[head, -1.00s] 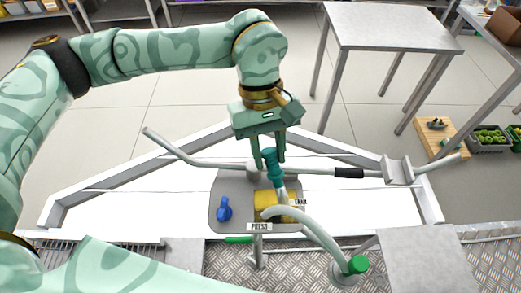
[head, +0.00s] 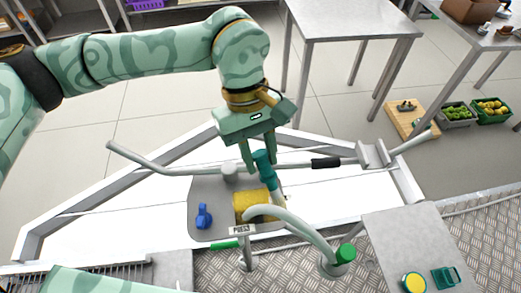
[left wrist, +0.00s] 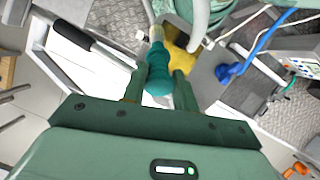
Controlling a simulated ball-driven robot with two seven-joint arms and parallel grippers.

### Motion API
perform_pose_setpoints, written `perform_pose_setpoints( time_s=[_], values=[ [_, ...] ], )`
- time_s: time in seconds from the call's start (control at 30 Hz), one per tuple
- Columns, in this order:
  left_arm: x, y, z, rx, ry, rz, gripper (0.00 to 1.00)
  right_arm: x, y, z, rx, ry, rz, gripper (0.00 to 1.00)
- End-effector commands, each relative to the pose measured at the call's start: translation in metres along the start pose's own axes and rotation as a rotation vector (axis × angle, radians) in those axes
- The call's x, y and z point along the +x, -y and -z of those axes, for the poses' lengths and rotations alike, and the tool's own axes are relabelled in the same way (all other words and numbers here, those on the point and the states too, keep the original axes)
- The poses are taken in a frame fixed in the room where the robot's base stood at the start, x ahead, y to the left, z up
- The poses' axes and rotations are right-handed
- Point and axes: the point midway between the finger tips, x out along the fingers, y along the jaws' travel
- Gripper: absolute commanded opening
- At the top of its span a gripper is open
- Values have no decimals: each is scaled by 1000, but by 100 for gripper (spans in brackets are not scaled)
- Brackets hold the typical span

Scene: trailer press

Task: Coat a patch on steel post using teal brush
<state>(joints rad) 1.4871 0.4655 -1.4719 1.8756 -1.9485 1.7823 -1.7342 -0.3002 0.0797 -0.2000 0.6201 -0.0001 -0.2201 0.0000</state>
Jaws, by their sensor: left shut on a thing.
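My left gripper (head: 258,163) is shut on the teal brush (head: 264,167). It holds the brush tilted, with the handle up and the pale ferrule end down, above the grey plate by the yellow drum. The brush handle also shows between the fingers in the left wrist view (left wrist: 158,78). The bristle tip is hidden or too small to tell, so I cannot tell whether it touches anything. A short grey post (head: 246,256) stands under the PRESS label; I cannot tell whether this is the steel post. No coated patch is clear. My right gripper is not in view.
A long grey bar with a black grip (head: 327,163) crosses behind the brush. A grey table (head: 420,245) stands at right.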

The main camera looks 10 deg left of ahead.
Motion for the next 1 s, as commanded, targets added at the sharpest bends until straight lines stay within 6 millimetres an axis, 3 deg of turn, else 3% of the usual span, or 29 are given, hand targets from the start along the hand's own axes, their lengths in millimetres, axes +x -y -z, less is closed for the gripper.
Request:
perform_pose_setpoints(
  time_s=[0.23, 1.0],
  values=[
    [-3, 23, 7, -4, 0, 2, 1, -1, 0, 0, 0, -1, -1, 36],
    [-8, 68, 19, -3, 0, 2, 1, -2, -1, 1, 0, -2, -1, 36]
  ],
)
